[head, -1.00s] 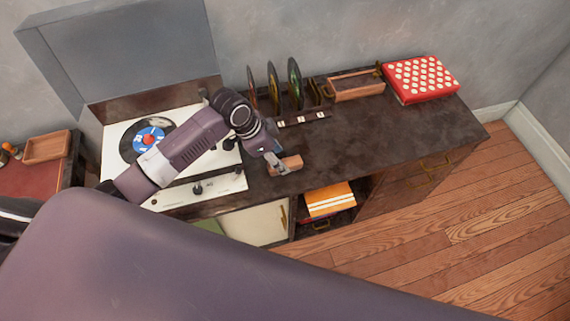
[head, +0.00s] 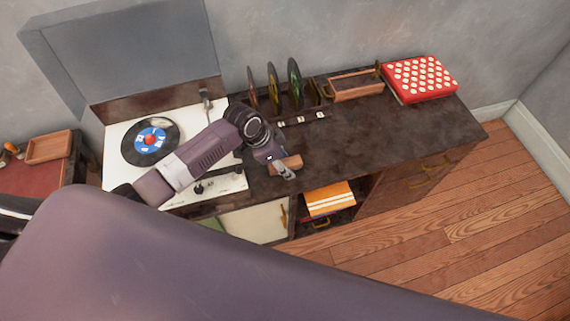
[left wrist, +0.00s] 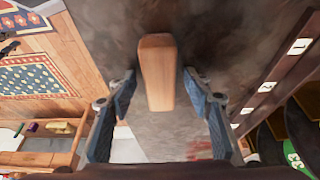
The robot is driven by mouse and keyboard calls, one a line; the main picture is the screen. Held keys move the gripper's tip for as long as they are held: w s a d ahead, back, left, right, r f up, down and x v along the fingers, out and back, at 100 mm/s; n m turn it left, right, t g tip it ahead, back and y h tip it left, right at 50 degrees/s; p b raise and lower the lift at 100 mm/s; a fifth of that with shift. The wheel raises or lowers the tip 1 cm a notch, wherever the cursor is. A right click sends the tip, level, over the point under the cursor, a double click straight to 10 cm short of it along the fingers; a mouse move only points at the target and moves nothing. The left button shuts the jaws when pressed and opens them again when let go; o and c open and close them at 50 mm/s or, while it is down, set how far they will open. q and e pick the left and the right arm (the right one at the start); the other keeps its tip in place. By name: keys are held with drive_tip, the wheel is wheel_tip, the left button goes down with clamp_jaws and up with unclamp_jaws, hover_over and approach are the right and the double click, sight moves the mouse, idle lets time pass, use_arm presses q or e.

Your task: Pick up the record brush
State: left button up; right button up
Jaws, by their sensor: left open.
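The record brush, a small light-brown wooden block, lies on the dark cabinet top (head: 400,130). In the head view the brush (head: 290,162) shows partly behind my left gripper (head: 287,172). In the left wrist view the brush (left wrist: 157,72) lies lengthwise between the two blue fingers of my left gripper (left wrist: 160,95). The gripper is open, with a gap on each side of the brush. My right gripper is not in view.
A turntable with a record (head: 150,142) stands at left. A record rack (head: 290,95) with upright discs and numbered labels stands behind the brush. A wooden tray (head: 358,87) and red dotted box (head: 420,79) sit at the back right.

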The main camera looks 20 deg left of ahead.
sight(285, 162)
use_arm(q)
drive_tip(key=c, duration=1.1)
drive_tip(key=shift+c, duration=0.7)
wheel_tip(285, 162, up, 20)
drive_tip(key=b, duration=0.1)
drive_tip(key=shift+r+b, duration=0.15)
drive_tip(key=shift+b, duration=0.25)
drive_tip(key=o, duration=0.4)
drive_tip(key=shift+c, duration=1.3)
